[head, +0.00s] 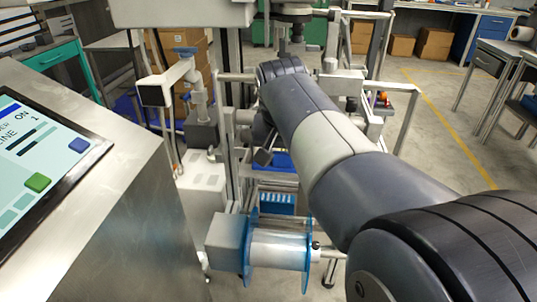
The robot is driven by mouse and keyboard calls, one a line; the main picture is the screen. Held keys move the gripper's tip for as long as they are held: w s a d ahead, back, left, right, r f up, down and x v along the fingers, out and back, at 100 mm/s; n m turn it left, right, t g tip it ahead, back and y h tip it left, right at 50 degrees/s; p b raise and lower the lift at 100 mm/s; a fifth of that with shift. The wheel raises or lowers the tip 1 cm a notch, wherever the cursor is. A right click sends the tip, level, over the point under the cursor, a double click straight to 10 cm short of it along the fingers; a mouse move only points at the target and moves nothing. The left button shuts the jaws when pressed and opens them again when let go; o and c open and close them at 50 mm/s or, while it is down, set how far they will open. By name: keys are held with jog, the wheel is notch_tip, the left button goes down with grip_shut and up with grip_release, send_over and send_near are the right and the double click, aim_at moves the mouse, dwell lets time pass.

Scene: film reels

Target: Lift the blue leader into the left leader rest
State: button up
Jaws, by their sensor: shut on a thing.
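My arm reaches away from the lower right, and its far end bends down near the middle of the head view. My gripper (263,157) shows only as a small dark part below the far end of the arm, in front of the metal frame. It is shut on the blue leader, but its fingertips and the hold are mostly hidden. A blue patch (283,160) shows just right of the gripper; I cannot tell whether it is the leader. I cannot make out the left leader rest.
A metal console with a lit screen (40,160) fills the left side. A grey post with a bracket (165,88) stands left of the arm. A blue slotted bin (277,203) sits above the reel.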

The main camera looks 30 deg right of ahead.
jog(key=shift+r, duration=0.4)
